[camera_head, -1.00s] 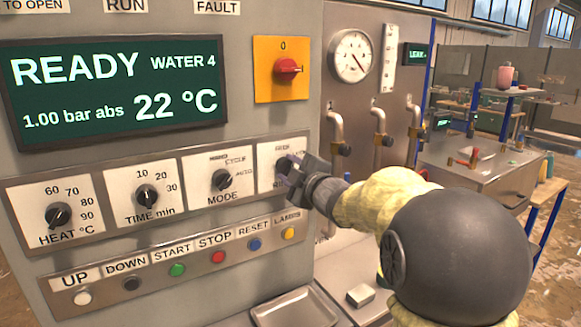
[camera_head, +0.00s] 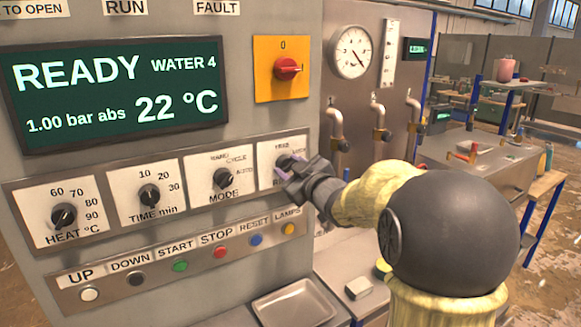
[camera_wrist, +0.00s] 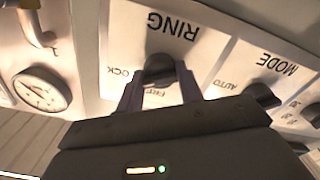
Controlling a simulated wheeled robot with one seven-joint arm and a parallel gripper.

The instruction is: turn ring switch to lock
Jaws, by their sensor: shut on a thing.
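The ring switch is a dark knob (camera_head: 284,162) on a white plate at the right end of the control row. Its plate shows FREE above the knob and LOCK to the upper right, partly blurred. My gripper (camera_head: 290,168) reaches it from the right, with its fingers shut on the knob. In the wrist view the knob (camera_wrist: 160,68) sits between the two fingers (camera_wrist: 160,88), below the upside-down word RING. LOCK is partly cut off by the left finger, and FREE shows between the fingers. I cannot tell exactly where the knob's pointer is.
The MODE knob (camera_head: 223,179) is close on the left. A row of push buttons (camera_head: 221,252) runs below. A red switch on a yellow plate (camera_head: 288,70) is above. A metal tray (camera_head: 292,305) lies below the panel. Pipes with valves (camera_head: 380,130) stand to the right.

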